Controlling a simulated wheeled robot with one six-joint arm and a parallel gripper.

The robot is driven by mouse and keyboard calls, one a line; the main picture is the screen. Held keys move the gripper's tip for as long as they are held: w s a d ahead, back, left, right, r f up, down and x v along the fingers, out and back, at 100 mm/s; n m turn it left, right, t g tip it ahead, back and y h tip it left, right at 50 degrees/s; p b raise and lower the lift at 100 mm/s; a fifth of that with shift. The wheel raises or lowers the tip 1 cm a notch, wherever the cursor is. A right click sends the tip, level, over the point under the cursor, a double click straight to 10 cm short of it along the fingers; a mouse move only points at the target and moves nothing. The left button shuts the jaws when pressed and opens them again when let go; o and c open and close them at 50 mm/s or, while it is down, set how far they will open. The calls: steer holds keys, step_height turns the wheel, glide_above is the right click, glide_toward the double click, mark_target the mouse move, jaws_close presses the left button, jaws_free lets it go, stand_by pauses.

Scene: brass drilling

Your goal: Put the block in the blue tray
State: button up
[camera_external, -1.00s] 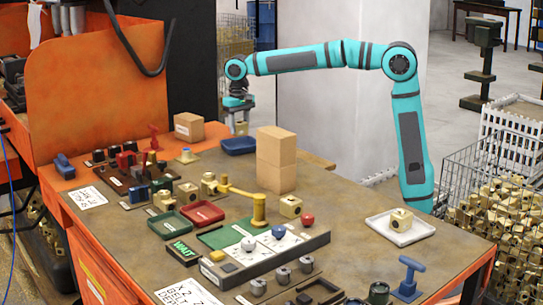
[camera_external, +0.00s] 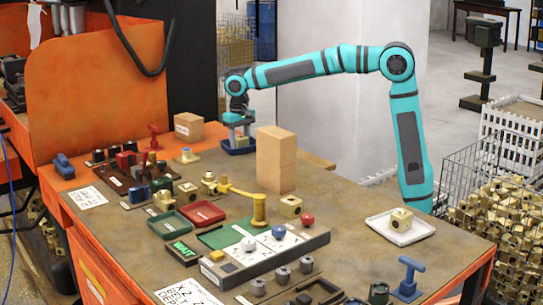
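One brass block (camera_external: 401,219) sits in the white tray (camera_external: 415,238) at the right. Another brass block (camera_external: 291,206) stands on the table near the yellow post.
A red tray (camera_external: 202,213), a green tray (camera_external: 173,223) and several small parts fill the middle.

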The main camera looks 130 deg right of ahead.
steer(key=o, duration=0.4)
steer(key=shift+r, duration=0.1)
step_height(320, 180, up, 12)
stand_by(0.5)
steer(key=w+a+r+n+t+h, duration=0.1)
steer(key=w+a+r+n+t, duration=0.15)
steer(key=a, duration=0.75)
steer(key=w+a+r+n+t+h, duration=0.1)
steer(key=a+r+n+t+h, duration=0.2)
steer(key=a, duration=0.7)
steer(key=w+a+r+n+t, duration=0.2)
steer(key=a+n, duration=0.2)
steer(key=a, duration=0.7)
steer(key=s+a+n+t+y, duration=0.1)
steer(key=s+a+n+t, duration=0.1)
steer(key=a, duration=0.5)
steer(key=s+a+r+n+t+y, duration=0.1)
steer(key=s+a+n+t, duration=0.2)
steer(key=s+a, duration=0.4)
steer(key=s+a+n+t+y, duration=0.2)
steer(key=s+a+n+t, duration=0.1)
steer(key=a, duration=0.5)
steer(key=shift+s+r+t, duration=0.4)
steer(key=shift+s+t, duration=0.3)
steer(key=shift+t, duration=0.25)
